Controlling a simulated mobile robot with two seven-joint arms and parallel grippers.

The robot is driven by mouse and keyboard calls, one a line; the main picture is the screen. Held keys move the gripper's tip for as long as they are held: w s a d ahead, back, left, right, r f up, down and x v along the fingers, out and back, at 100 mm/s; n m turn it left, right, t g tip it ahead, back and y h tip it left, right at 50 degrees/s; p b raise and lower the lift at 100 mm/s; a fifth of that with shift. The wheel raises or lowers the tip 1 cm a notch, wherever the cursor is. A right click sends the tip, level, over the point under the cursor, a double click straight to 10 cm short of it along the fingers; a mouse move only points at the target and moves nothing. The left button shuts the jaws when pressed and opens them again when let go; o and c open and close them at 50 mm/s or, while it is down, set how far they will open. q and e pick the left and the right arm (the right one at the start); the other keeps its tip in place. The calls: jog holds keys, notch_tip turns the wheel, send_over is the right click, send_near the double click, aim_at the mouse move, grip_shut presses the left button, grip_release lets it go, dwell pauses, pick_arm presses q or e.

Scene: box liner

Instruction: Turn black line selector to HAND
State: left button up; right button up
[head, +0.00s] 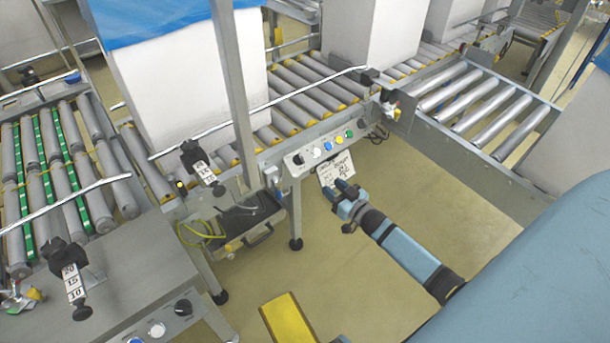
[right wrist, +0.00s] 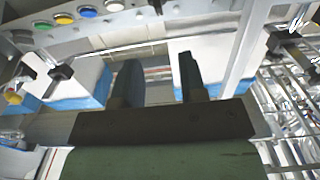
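The knob's setting is too small to read. A second black knob (head: 183,308) is on the grey cabinet at lower left. My right gripper (head: 340,187) is below and right of the panel knob, apart from it, over a hanging white paper tag. In the right wrist view its two fingers (right wrist: 158,80) are apart with nothing between them; panel buttons (right wrist: 64,18) show at upper left. My left gripper is not in view.
Roller conveyors (head: 300,90) with large white boxes (head: 190,90) run behind the panel. A metal post (head: 232,90) stands left of it. A tray with a yellow cable (head: 200,236) hangs below left. A yellow block (head: 288,320) is at the bottom. Floor around my right arm is clear.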

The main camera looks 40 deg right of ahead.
aim_at(303, 161)
jog(key=w+b, duration=0.1)
jog(key=w, duration=0.3)
jog(key=w+b, duration=0.1)
jog(key=w, duration=0.7)
jog(key=shift+w+a+f+b, duration=0.1)
jog(key=shift+w+a+b, duration=0.25)
jog(key=shift+b, duration=0.05)
jog(key=shift+w, duration=0.7)
jog(key=c, duration=0.6)
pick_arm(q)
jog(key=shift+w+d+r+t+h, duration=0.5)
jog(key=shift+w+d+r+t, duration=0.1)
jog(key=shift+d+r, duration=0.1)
pick_arm(e)
jog(key=shift+o, duration=0.2)
